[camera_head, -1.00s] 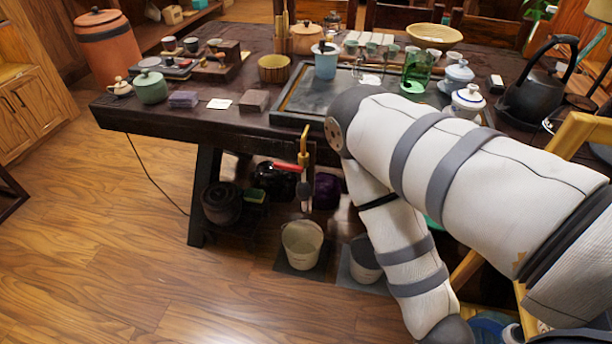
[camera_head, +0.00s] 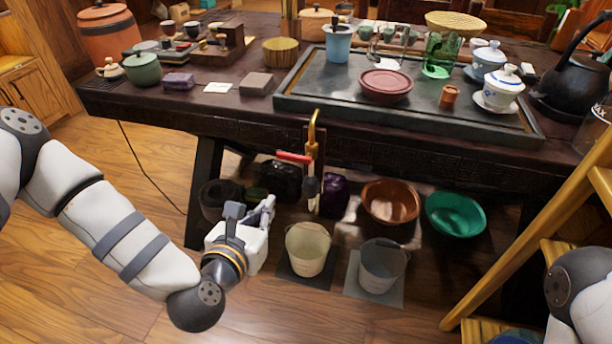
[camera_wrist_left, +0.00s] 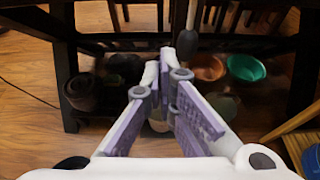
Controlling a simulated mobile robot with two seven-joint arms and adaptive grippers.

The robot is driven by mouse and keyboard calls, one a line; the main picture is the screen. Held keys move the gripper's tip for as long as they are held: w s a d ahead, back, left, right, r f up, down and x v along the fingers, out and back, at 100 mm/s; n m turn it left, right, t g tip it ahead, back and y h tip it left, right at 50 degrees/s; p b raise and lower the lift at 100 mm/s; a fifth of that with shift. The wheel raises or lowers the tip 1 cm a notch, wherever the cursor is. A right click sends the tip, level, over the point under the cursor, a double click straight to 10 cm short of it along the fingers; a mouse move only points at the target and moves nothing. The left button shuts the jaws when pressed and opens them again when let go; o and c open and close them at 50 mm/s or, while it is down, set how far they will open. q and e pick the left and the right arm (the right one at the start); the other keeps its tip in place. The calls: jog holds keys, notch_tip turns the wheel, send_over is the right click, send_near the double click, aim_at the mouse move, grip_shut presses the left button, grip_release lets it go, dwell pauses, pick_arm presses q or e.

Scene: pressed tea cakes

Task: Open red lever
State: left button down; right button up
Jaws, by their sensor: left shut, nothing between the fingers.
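The red lever (camera_head: 294,157) sticks out to the left, roughly level, from a brass tap (camera_head: 314,135) on the front edge of the dark table. A grey-tipped piece (camera_head: 312,187) hangs below the tap. My left gripper (camera_head: 267,206) is below and to the left of the lever, apart from it, shut and empty. In the left wrist view, its purple-padded fingers (camera_wrist_left: 166,72) come together near the middle, under the table edge; I cannot make out the red lever there. My right gripper is not in view.
A cream bucket (camera_head: 308,249) and a grey bucket (camera_head: 382,266) stand on the floor below the tap. A copper basin (camera_head: 391,203) and a green basin (camera_head: 455,216) are under the table. A yellow wooden ladder (camera_head: 530,255) stands at right. The floor at lower middle is clear.

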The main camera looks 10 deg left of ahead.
aim_at(294, 158)
pick_arm(q)
jog(key=shift+a, duration=0.1)
